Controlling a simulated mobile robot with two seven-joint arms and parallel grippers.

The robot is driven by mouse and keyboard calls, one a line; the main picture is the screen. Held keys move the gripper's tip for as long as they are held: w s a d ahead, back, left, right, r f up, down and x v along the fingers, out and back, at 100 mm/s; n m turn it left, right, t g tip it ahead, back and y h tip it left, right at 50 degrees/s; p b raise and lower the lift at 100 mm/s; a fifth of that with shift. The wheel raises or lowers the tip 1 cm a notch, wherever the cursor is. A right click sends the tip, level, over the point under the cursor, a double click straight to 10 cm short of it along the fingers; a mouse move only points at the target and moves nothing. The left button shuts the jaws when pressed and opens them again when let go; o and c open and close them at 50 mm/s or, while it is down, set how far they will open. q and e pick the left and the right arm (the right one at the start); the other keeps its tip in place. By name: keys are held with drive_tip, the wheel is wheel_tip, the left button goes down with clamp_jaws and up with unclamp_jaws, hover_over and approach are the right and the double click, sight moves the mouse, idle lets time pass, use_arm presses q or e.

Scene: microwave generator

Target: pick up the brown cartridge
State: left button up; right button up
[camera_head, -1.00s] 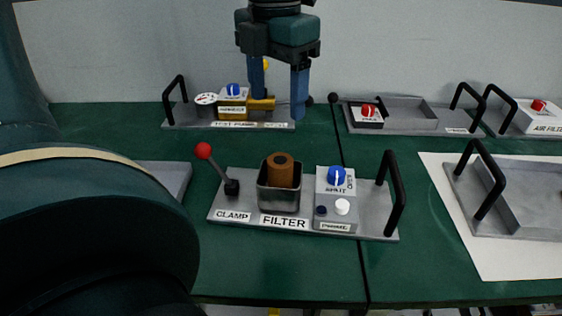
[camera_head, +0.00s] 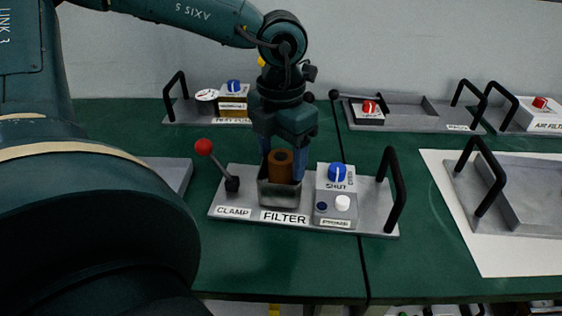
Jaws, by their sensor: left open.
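The brown cartridge (camera_head: 280,166) stands upright in a small grey metal cup (camera_head: 279,194) on the FILTER module (camera_head: 251,210), near the middle of the camera_head view. My left gripper (camera_head: 282,170) points down over it, with its two blue fingers apart. One finger is on the left of the cartridge and one on the right, around its upper part. I cannot tell whether the fingers touch it. My right gripper is not in view.
The module carries a red-knobbed clamp lever (camera_head: 204,147) on the left, a blue SHUT knob (camera_head: 337,172) and a black handle (camera_head: 394,190) on the right. Other modules line the back. A grey tray (camera_head: 520,205) lies at right on a white sheet.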

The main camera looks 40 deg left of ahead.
use_arm(q)
drive_tip(key=shift+f, duration=0.2)
drive_tip(key=shift+c, duration=0.6)
drive_tip(key=c, duration=1)
drive_tip(key=shift+o, duration=0.2)
drive_tip(key=shift+r, duration=0.15)
